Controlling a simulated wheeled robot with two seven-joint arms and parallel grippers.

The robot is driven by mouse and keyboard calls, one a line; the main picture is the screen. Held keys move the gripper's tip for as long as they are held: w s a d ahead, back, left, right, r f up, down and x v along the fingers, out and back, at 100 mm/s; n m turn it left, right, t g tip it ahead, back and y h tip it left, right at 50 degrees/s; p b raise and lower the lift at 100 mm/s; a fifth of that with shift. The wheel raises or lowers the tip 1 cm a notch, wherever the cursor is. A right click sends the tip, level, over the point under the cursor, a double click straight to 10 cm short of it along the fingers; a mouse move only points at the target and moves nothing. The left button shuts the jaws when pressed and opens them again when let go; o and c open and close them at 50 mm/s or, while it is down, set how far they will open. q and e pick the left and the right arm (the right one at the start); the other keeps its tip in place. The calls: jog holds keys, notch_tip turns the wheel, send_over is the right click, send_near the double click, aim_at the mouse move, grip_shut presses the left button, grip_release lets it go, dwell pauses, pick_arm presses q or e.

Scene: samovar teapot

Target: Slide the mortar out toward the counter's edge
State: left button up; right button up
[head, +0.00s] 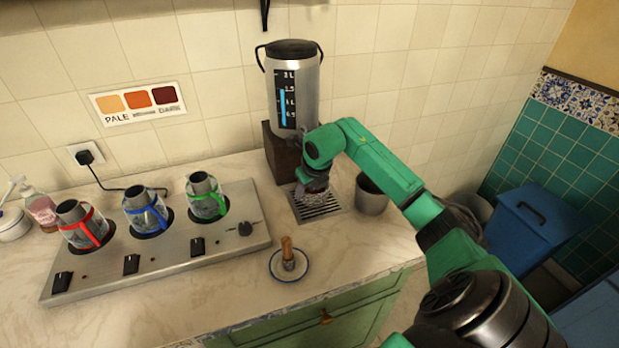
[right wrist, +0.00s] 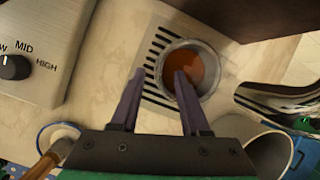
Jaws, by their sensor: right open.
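The mortar, a grey round bowl (head: 312,201), stands on the slotted drip grate (head: 337,211) below the tall steel samovar (head: 297,95). In the right wrist view the mortar (right wrist: 213,72) shows from above, with orange-brown contents. My right gripper (head: 314,180) is over it, pointing down, and hides much of it in the head view. In the right wrist view the right gripper (right wrist: 158,73) is open. One finger appears over the mortar's opening and the other outside its left rim; I cannot tell whether they touch it. My left gripper is not in view.
A grey cup (head: 371,196) stands close to the right of the grate. A wooden-handled tool (head: 287,250) is on a blue-rimmed saucer (head: 275,273) near the front edge. A steel heater panel (head: 215,248) with several glass pots is at left. Counter between saucer and grate is clear.

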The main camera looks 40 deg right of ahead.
jog(key=shift+w+f, duration=0.15)
jog(key=shift+f, duration=0.35)
grip_shut()
dwell(1.1)
